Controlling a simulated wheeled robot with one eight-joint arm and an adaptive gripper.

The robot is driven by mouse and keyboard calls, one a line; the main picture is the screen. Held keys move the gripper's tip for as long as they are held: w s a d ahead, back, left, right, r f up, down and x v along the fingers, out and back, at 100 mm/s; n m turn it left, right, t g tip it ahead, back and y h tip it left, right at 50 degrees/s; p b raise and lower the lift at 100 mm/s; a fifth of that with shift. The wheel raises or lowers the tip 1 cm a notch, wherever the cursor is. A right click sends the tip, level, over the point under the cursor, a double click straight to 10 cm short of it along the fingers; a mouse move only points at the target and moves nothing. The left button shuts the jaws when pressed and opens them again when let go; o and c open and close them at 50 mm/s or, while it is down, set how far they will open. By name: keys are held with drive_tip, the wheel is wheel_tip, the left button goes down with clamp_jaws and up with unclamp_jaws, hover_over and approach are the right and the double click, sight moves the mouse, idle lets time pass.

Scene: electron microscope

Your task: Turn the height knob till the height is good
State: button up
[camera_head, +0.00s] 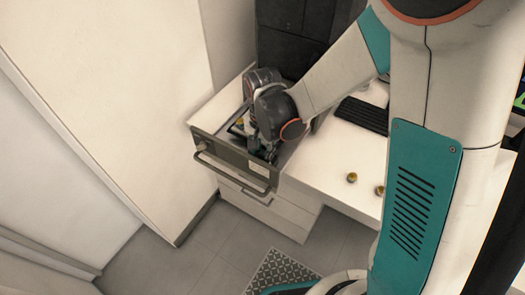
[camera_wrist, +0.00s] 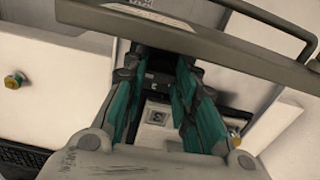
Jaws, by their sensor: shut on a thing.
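My gripper (camera_wrist: 160,62) reaches down over the grey-green unit with a bar handle (camera_head: 236,166) in the head view. In the wrist view its two teal-and-grey fingers stand apart, with a dark part (camera_wrist: 158,72) between them near the tips. The gripper is shut on this part. I cannot tell its shape or whether it is the height knob, because the fingers and shadow hide most of it. Two small brass-coloured knobs stand on the white desk, one on the left (camera_head: 351,177) and one on the right (camera_head: 379,190). No height reading is visible.
A black keyboard (camera_head: 362,115) lies on the desk (camera_head: 335,160). A dark column (camera_head: 290,45) rises behind the unit. White drawers (camera_head: 262,212) stand below; the grey floor is mostly clear.

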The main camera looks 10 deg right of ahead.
drive_tip(key=n, duration=0.4)
drive_tip(key=shift+n+b, duration=0.4)
drive_tip(key=shift+n, duration=1.7)
drive_tip(key=o, duration=1)
drive_tip(key=shift+o, duration=0.2)
